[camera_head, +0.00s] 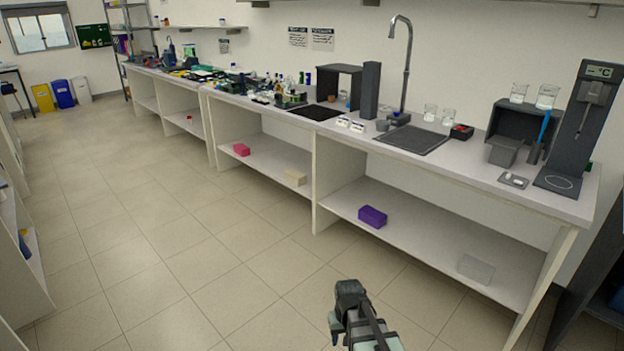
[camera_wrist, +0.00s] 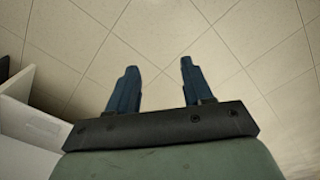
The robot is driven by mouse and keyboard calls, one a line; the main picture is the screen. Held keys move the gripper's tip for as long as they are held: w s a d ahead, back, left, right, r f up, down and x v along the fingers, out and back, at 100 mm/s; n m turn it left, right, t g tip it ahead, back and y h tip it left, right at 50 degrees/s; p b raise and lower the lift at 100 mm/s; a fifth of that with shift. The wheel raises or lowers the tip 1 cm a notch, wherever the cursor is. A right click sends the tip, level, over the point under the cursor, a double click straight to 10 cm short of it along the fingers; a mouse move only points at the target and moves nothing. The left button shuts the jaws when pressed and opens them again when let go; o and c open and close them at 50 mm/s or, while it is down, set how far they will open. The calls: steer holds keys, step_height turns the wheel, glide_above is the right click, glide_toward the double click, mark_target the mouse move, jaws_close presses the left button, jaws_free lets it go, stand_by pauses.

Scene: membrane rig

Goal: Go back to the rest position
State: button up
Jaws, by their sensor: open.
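My gripper (camera_wrist: 156,88) shows in the wrist view with its two dark blue fingers spread well apart. Nothing is between them, and only beige floor tiles show beyond. In the head view my gripper and wrist (camera_head: 352,292) are at the bottom, right of the middle, over open floor in front of the bench. The gripper is apart from the bench and touches nothing that I can see. Its fingertips are hard to make out in the head view.
A long white bench (camera_head: 455,160) runs along the right wall, with a tap (camera_head: 408,65), beakers and dark instruments on top. Its lower shelf holds a purple box (camera_head: 372,216) and a clear box (camera_head: 476,268). The tiled floor (camera_head: 190,240) is clear.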

steer(key=s+d+f+m, duration=0.2)
steer(key=s+d, duration=0.3)
steer(key=d, duration=0.3)
steer(key=s+f+g, duration=0.3)
steer(key=s+f, duration=0.7)
steer(key=s, duration=0.4)
steer(key=s+f+g, duration=0.3)
steer(key=s+f, duration=0.7)
steer(key=s, duration=0.5)
steer(key=shift+s+a+g, duration=0.2)
steer(key=shift+a+g, duration=0.1)
steer(key=shift+g, duration=0.1)
steer(key=shift+o, duration=0.4)
